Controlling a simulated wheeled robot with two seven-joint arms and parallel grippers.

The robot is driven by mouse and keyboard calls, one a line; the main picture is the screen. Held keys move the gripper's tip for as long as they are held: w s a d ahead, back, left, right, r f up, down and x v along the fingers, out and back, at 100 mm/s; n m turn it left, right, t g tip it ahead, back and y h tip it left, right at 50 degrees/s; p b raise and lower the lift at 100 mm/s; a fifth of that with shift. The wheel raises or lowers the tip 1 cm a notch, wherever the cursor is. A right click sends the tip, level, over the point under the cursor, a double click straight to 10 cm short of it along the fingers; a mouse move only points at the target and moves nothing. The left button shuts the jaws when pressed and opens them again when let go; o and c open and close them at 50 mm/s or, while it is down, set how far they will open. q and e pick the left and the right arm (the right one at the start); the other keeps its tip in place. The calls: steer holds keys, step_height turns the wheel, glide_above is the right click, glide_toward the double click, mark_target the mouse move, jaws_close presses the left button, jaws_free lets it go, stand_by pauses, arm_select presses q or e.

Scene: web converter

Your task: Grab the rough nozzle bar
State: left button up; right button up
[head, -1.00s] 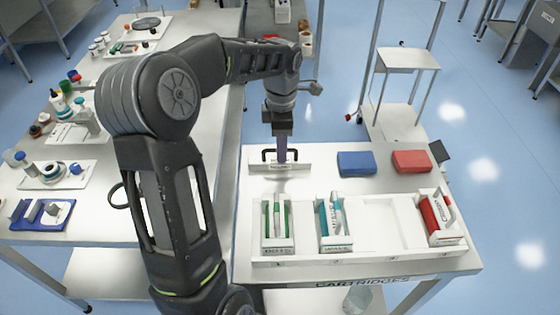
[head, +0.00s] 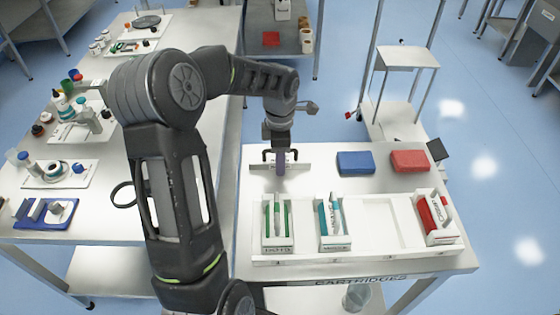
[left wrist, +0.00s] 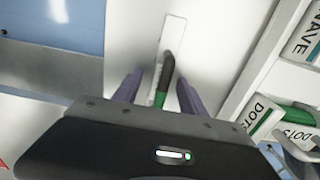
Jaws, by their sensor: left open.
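In the left wrist view the open fingers (left wrist: 158,92) stand on either side of a dark and green handle (left wrist: 166,70), with gaps showing. The handle is not clamped. My right gripper is not in view.
A white rack (head: 385,252) in front holds a green cartridge marked DOTS (head: 278,240), a teal one (head: 333,240) and a red one (head: 436,222), with an empty slot. Blue (head: 355,162) and red (head: 410,160) blocks lie right of the bar. A cluttered table (head: 110,200) stands left.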

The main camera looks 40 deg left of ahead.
arm_select(q)
steer(key=shift+c, duration=0.3)
jaws_close()
stand_by(1.0)
